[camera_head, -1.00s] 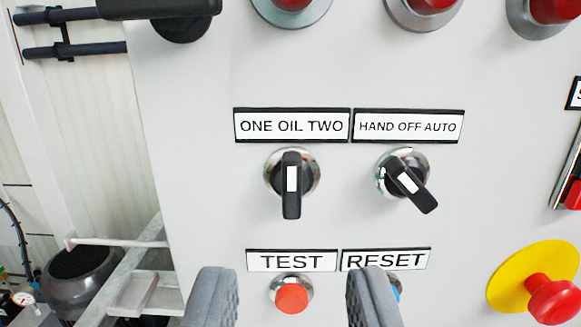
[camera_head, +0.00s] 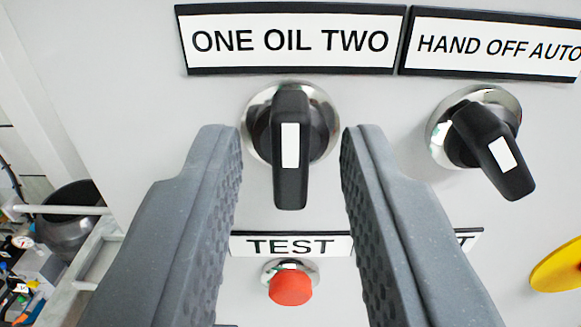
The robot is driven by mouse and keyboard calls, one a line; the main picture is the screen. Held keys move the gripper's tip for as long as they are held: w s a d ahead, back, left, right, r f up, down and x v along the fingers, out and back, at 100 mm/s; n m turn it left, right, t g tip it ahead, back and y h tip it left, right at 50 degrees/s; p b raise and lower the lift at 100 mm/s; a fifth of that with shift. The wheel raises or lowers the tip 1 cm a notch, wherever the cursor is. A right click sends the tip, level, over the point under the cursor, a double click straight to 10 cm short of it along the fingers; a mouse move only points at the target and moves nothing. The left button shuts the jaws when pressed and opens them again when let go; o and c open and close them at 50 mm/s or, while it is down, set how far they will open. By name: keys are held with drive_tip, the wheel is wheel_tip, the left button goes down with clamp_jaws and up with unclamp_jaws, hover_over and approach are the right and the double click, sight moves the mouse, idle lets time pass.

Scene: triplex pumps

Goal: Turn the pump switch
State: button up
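The black rotary pump switch (camera_head: 290,150) sits on a chrome ring under the label "ONE OIL TWO" (camera_head: 291,41). Its handle hangs vertical, with a white mark on it. My gripper (camera_head: 291,145) is open, with one grey ridged finger on each side of this switch. Gaps show between the fingers and the handle; I see no contact. A second black switch (camera_head: 490,145) under "HAND OFF AUTO" (camera_head: 497,46) is tilted, its lower end to the right, outside my right finger.
A red TEST button (camera_head: 290,287) lies below, between the fingers. The RESET label is mostly hidden by the right finger. A yellow disc (camera_head: 562,267) is at the right edge. Pipes and a dark round vessel (camera_head: 70,225) stand beyond the panel's left edge.

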clamp_jaws()
drive_tip(key=shift+n+b, duration=0.3)
drive_tip(key=shift+b, duration=0.1)
drive_tip(key=n+b, duration=0.3)
drive_tip(key=shift+a+n+b, duration=0.15)
drive_tip(key=shift+n+b, duration=1.85)
drive_tip(key=shift+n, duration=0.6)
drive_tip(key=shift+o, duration=1.2)
unclamp_jaws()
